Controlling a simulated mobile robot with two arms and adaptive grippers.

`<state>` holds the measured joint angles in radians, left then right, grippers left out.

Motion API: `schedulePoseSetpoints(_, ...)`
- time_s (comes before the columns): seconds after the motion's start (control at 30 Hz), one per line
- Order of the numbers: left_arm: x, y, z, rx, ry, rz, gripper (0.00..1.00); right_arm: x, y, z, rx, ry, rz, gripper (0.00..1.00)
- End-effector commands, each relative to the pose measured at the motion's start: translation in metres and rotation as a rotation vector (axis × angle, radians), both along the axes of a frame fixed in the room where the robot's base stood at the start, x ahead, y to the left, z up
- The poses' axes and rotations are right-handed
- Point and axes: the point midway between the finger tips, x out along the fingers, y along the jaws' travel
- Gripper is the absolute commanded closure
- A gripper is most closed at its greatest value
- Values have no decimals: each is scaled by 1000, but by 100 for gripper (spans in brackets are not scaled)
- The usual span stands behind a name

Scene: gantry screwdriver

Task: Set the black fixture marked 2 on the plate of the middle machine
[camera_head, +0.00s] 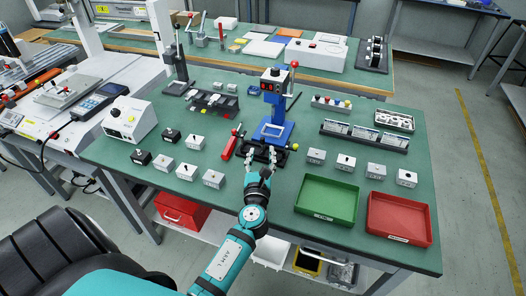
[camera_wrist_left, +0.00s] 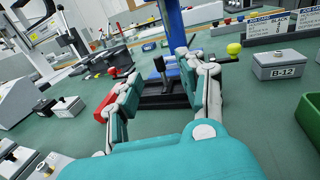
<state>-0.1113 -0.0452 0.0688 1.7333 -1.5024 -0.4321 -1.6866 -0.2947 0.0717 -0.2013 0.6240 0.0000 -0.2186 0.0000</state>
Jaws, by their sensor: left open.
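The blue machine (camera_head: 279,103) stands mid-table, with a red ball-topped lever at its side and a pale-framed blue plate (camera_head: 271,131) at its foot. A low black fixture (camera_head: 262,151) lies at the front of this machine, with a yellow ball knob at its right end. I cannot read a number on it. My left gripper (camera_head: 262,168) is open just in front of it. In the wrist view the fingers (camera_wrist_left: 161,98) stand apart, with the black fixture (camera_wrist_left: 163,99) beyond and between them. Contact cannot be told. My right gripper is not in view.
A red-handled tool (camera_head: 230,146) lies left of the fixture. Small grey and black blocks (camera_head: 187,171) stand to the left, more grey blocks (camera_head: 346,162) to the right. Green (camera_head: 327,200) and red (camera_head: 399,218) trays sit at the front right. Black racks (camera_head: 364,137) stand behind.

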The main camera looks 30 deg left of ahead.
Motion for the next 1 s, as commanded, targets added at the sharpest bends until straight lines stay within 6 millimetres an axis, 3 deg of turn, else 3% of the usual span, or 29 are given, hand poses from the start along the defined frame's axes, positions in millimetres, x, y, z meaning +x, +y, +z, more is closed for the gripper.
schedulePoseSetpoints(0.2, 21, 11, 0, 0, 0, -1, 59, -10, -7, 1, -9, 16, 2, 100)
schedulePoseSetpoints(0.6, 61, 37, 1, 2, -1, -2, 59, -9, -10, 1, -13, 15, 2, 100)
schedulePoseSetpoints(0.9, 65, 40, 0, 1, 0, -2, 59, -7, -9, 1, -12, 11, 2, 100)
schedulePoseSetpoints(1.0, 65, 40, 0, 1, 0, -2, 70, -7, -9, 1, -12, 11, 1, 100)
